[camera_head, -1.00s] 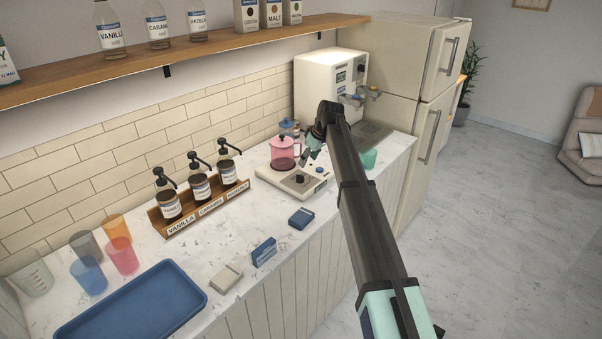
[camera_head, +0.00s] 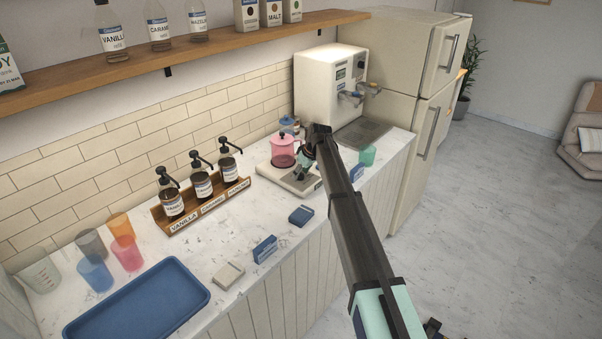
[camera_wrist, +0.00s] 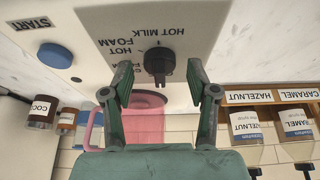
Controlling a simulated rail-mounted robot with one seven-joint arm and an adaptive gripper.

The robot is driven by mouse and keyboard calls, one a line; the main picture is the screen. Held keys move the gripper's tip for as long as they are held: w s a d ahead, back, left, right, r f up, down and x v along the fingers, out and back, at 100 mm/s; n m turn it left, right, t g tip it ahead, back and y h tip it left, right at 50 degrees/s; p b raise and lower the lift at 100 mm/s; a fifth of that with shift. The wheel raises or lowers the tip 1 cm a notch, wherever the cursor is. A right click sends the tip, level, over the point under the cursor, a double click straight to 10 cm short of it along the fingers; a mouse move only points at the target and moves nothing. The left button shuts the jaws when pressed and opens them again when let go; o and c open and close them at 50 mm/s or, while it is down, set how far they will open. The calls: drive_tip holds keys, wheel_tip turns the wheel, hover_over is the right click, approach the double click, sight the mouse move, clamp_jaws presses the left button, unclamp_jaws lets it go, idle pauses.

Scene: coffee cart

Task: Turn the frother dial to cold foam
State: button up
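The frother (camera_head: 272,178) is a pale flat base on the counter with a pink lidded jug (camera_head: 283,151) on it. The wrist view shows its panel (camera_wrist: 205,22) upside down, with the black dial (camera_wrist: 159,62), the labels HOT MILK and HOT FOAM, and a third label partly hidden by a finger. A blue START button (camera_wrist: 55,56) is at the left. I cannot tell which label the dial points to. My gripper (camera_wrist: 160,80) is open, one finger on each side of the dial in the picture, with gaps visible. In the head view my gripper (camera_head: 302,171) is low over the frother.
A rack (camera_head: 212,208) with several pump bottles stands left of the frother. A dark blue box (camera_head: 301,215) lies in front. A beige dispenser (camera_head: 330,85) and a green cup (camera_head: 367,156) are to the right. A blue tray (camera_head: 140,305) and coloured cups are at the left.

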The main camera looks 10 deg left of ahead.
clamp_jaws()
drive_tip(key=shift+m+b, duration=0.3)
drive_tip(key=shift+s+f+m+t+h+b, duration=0.1)
drive_tip(key=shift+f+m+t+h+b, duration=0.15)
drive_tip(key=shift+m+b, duration=0.55)
drive_tip(key=m+h+b, duration=0.1)
drive_tip(key=m+b, duration=0.1)
drive_tip(key=m, duration=0.1)
drive_tip(key=shift+a+t, duration=0.1)
drive_tip(key=shift+t, duration=0.25)
drive_tip(key=m+h+b, duration=0.1)
drive_tip(key=m, duration=0.2)
drive_tip(key=m+h+b, duration=0.1)
drive_tip(key=m+b, duration=0.1)
drive_tip(key=m, duration=0.1)
drive_tip(key=shift+a+r+t+h, duration=0.1)
drive_tip(key=shift+r+t+h, duration=0.1)
drive_tip(key=shift+t+h, duration=0.1)
drive_tip(key=shift+m, duration=0.5)
